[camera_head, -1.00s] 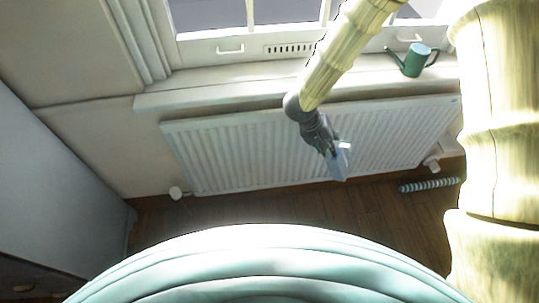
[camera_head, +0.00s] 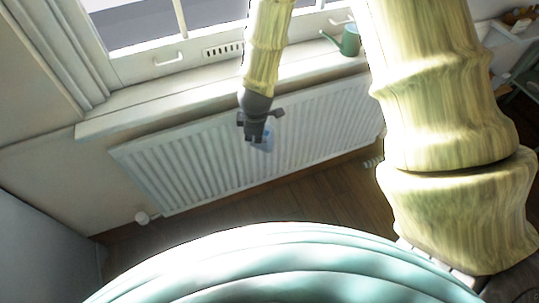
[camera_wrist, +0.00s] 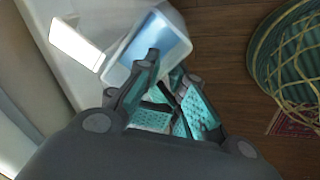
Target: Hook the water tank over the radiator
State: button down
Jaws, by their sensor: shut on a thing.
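The white ribbed radiator (camera_head: 180,165) hangs on the wall under the window sill in the head view. My gripper (camera_head: 257,132) is in front of its middle, pointing down. The water tank (camera_head: 267,143), small and pale blue, shows just past the fingers, mostly hidden by them. In the wrist view my gripper (camera_wrist: 172,88) is shut on the tank (camera_wrist: 158,42), a white-rimmed box with a blue face. A bright white flap (camera_wrist: 77,43) shows left of the tank, and I cannot tell whether it joins it. Whether the tank touches the radiator is unclear.
The window sill (camera_head: 140,105) juts out above the radiator, with a green watering can (camera_head: 347,40) at its right. A valve (camera_head: 143,217) is at the radiator's lower left. A round green basket (camera_wrist: 290,65) stands on the wooden floor in the wrist view.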

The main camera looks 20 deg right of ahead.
jog(key=s+d+n+g+y, duration=0.2)
jog(key=s+n+g, duration=0.1)
jog(key=s+n, duration=0.6)
jog(key=shift+w+a+f+b, duration=0.15)
jog(key=shift+w+b, duration=0.4)
jog(key=shift+w, duration=1.7)
jog(key=shift+w+f+b, duration=0.2)
jog(key=shift+w+b, duration=0.4)
jog(key=shift+w, duration=1.6)
jog(key=shift+w+a+f+b, duration=0.15)
jog(key=shift+w+b, duration=0.4)
jog(key=shift+w, duration=1.7)
jog(key=shift+d, duration=0.1)
jog(key=c, duration=1)
grip_release()
jog(key=shift+o, duration=0.2)
jog(key=shift+s+d+r, duration=0.1)
jog(key=shift+d+r, duration=0.1)
jog(key=shift+r, duration=1.1)
jog(key=shift+w+d+r, duration=0.1)
jog(key=shift+d+r, duration=0.05)
jog(key=shift+r, duration=1.15)
jog(key=shift+s+d+r, duration=0.1)
jog(key=shift+d+r, duration=0.1)
jog(key=shift+r, duration=1.1)
